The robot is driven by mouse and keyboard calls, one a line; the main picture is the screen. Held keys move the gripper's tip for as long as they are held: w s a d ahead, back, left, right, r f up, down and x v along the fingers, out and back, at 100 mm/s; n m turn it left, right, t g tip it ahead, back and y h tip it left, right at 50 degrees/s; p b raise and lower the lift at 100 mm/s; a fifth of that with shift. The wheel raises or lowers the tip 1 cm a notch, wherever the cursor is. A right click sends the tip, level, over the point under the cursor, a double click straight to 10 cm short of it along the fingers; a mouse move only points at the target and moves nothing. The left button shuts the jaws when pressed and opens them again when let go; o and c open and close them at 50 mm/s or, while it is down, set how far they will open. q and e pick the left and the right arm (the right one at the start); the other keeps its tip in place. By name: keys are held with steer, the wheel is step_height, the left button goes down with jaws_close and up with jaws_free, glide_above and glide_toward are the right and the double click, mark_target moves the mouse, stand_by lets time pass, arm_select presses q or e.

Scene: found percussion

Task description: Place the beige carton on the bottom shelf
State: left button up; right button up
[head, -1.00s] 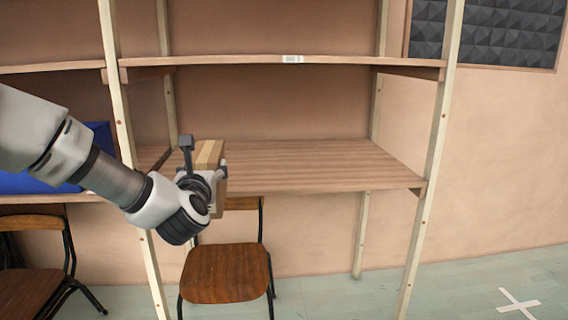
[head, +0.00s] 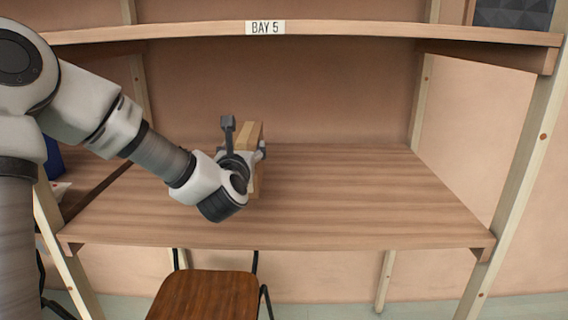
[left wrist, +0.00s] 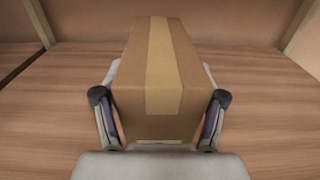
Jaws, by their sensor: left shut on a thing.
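The beige carton (head: 255,134) is a box with a paler tape strip along its top. My left gripper (head: 243,157) is shut on it, and in the head view the gripper and wrist hide most of it. In the left wrist view the carton (left wrist: 158,75) sits between the two fingers, one on each side. The bottom shelf (head: 370,200) is a bare striped wooden board, and the carton is over its left middle part. I cannot tell whether the carton touches the board. My right gripper is not in view.
An upper shelf (head: 380,30) labelled BAY 5 runs above the board. Pale posts (head: 520,180) stand at the sides. The board is clear to the right of the carton. A wooden chair (head: 205,295) stands below the front edge. A blue thing (head: 53,160) is at the left.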

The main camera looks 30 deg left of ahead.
arm_select(q)
steer(key=w+a, duration=0.2)
steer(key=w+a+p, duration=0.1)
steer(key=a, duration=0.1)
steer(key=shift+w+r, duration=0.2)
steer(key=shift+w, duration=0.15)
steer(key=w+a+f+p, duration=0.2)
steer(key=w+a+f, duration=0.3)
steer(key=w, duration=0.2)
steer(key=shift+w+a, duration=0.35)
steer(key=shift+a, duration=0.05)
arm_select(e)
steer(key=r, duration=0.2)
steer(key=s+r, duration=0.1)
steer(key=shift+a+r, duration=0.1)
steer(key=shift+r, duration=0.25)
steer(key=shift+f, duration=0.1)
arm_select(q)
steer(key=shift+s+f, duration=0.1)
steer(key=o, duration=1.5)
steer(key=shift+o, duration=0.2)
steer(key=shift+d, duration=0.1)
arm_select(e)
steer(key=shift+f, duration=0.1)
